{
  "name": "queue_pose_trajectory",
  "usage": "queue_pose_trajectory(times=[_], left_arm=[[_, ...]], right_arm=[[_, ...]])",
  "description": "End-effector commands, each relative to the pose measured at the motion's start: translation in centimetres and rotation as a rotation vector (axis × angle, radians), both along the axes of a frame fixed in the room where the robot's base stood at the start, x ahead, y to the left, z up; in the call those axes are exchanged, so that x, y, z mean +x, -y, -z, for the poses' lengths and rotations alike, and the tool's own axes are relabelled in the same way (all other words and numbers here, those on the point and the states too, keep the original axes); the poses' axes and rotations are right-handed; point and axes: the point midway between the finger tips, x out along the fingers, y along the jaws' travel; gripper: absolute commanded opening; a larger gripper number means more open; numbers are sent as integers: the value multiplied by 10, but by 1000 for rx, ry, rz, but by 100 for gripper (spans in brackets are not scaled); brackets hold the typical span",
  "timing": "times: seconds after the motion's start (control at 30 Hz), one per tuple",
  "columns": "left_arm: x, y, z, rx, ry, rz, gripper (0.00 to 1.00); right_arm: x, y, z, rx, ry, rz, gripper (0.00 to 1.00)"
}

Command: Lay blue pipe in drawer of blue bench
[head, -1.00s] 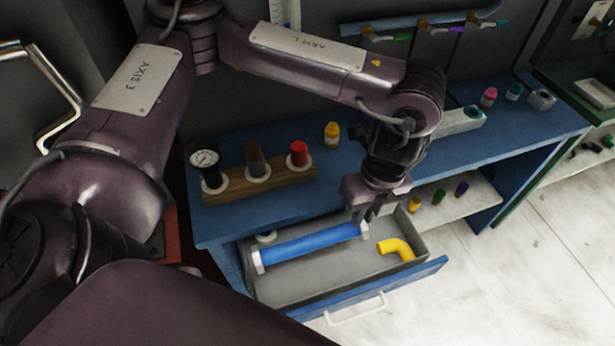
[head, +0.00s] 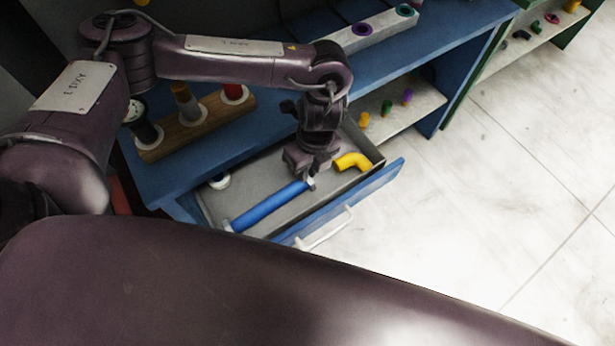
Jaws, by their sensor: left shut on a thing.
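The blue pipe (head: 268,205) is a straight tube with pale end fittings. It lies along the open drawer (head: 328,200) of the blue bench (head: 165,180), inside the drawer's outline. My left gripper (head: 311,182) points down over the drawer and is shut on the pipe's right end. I cannot tell whether the pipe touches the drawer floor. A yellow elbow pipe (head: 352,161) lies in the drawer just right of the gripper. My right gripper is not in view.
A white ring-like part (head: 220,181) sits at the drawer's back left. A wooden block (head: 195,127) with several round fittings stands on the bench top. A lower shelf (head: 415,115) at right holds small coloured parts. Pale floor (head: 470,210) is clear at right.

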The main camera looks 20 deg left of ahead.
Motion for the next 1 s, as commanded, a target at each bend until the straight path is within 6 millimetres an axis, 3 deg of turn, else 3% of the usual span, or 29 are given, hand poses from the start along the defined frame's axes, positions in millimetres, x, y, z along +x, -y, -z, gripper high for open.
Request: queue_pose_trajectory(times=[0.4, 0.63, 0.67, 0.8, 1.0], left_arm=[[-1, 0, 43, 0, -1, 0, 0], [0, 0, 44, 1, 1, 1, 0], [0, 0, 44, 1, 1, 1, 14], [0, 0, 44, 1, 1, 1, 32], [0, 0, 44, 1, 1, 1, 33]], right_arm=[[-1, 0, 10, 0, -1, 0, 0], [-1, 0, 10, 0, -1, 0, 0], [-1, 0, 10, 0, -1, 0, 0], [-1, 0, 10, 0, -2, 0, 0], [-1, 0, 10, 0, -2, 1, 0]])
